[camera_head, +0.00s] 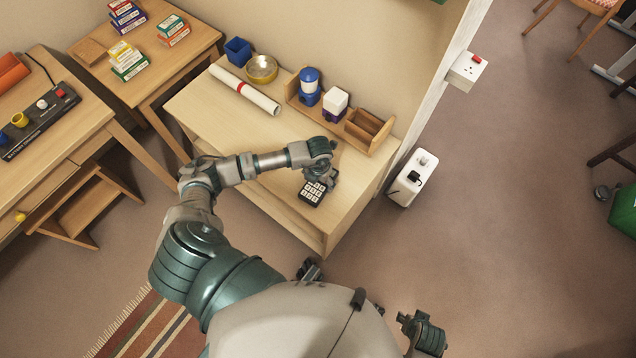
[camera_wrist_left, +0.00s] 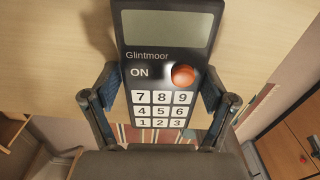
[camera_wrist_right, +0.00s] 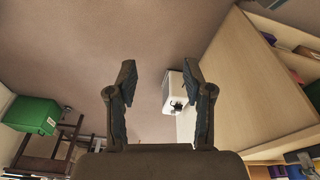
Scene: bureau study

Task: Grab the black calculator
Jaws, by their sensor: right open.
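The black calculator (camera_head: 313,192) has a grey screen, white number keys and a red round button. It shows at the front edge of the light wooden desk (camera_head: 235,130). My left gripper (camera_head: 322,174) is at it, and in the left wrist view the calculator (camera_wrist_left: 163,75) stands between the two fingers (camera_wrist_left: 160,92), which press on its sides. Whether it still touches the desk is hard to tell. My right gripper (camera_wrist_right: 160,85) is open and empty over the floor, away from the desk; it also shows at the bottom of the head view (camera_head: 405,325).
A white box (camera_head: 409,178) stands on the floor right of the desk.

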